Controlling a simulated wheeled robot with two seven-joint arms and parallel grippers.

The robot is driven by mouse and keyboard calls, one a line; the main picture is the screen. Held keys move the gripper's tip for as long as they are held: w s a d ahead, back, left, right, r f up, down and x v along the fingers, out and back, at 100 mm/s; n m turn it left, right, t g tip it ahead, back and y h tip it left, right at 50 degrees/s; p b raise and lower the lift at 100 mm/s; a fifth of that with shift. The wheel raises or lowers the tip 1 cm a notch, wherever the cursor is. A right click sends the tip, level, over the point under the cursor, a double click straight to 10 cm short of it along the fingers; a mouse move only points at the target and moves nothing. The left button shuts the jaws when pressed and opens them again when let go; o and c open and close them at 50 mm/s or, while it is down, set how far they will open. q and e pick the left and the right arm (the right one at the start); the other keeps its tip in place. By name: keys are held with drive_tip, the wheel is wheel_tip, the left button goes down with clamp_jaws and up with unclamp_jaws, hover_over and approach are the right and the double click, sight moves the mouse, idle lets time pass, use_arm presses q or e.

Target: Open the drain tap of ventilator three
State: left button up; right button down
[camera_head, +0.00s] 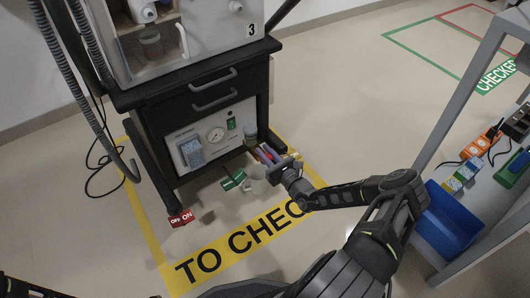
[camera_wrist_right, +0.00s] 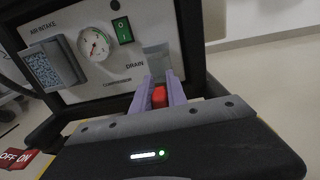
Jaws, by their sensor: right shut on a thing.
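Ventilator three (camera_head: 180,45) is a tall unit on a dark cart, marked with a 3. Its lower compressor panel (camera_head: 212,137) carries a round gauge, a green switch and an air intake block. In the right wrist view the panel (camera_wrist_right: 75,20) has the word DRAIN beside a clear bowl (camera_wrist_right: 157,58). My right gripper (camera_head: 266,154) reaches the panel's lower right. Its purple fingers (camera_wrist_right: 160,95) are shut on the red drain tap (camera_wrist_right: 159,97) below the bowl. The fingers hide part of the tap, so its turn cannot be told. My left gripper is not in view.
A red OFF/ON tag (camera_head: 181,218) and a green tag (camera_head: 233,180) are low by the cart. Yellow TO CHECK floor markings (camera_head: 240,246) lie in front. A grey shelf (camera_head: 475,110) with a blue bin (camera_head: 447,222) stands at right. Hoses hang at left.

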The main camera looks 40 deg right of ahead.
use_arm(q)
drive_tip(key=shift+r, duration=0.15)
